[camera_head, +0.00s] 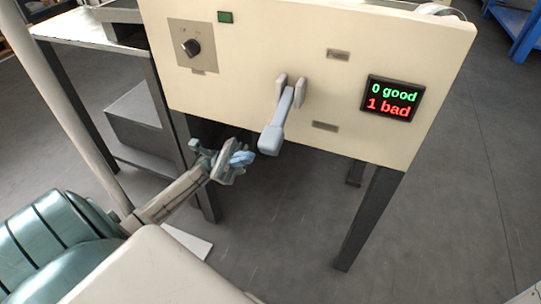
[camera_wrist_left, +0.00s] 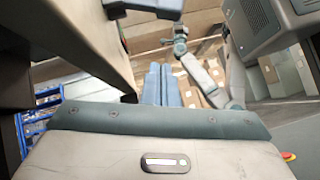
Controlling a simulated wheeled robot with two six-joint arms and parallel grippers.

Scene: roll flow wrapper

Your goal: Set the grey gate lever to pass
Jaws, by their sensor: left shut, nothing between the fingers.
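The grey gate lever (camera_head: 275,125) is on the cream front panel of the machine, held at its pivot between two light brackets. Its handle hangs downward, slightly to the left, with its thick end near the panel's lower edge. Small plates sit above (camera_head: 338,55) and below (camera_head: 325,126) on its right; their lettering is too small to read. My left gripper (camera_head: 240,158) is just left of and below the handle's end, with a visible gap in the picture. Its blue fingers are shut and empty; they also show together in the left wrist view (camera_wrist_left: 161,84). My right gripper is not recognisable in either view.
A dark rotary knob (camera_head: 190,47) and a green indicator (camera_head: 225,16) are on the panel's left part. A display (camera_head: 391,98) on the right reads 0 good, 1 bad. Dark table legs (camera_head: 368,220) stand below. The floor in front is mostly clear.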

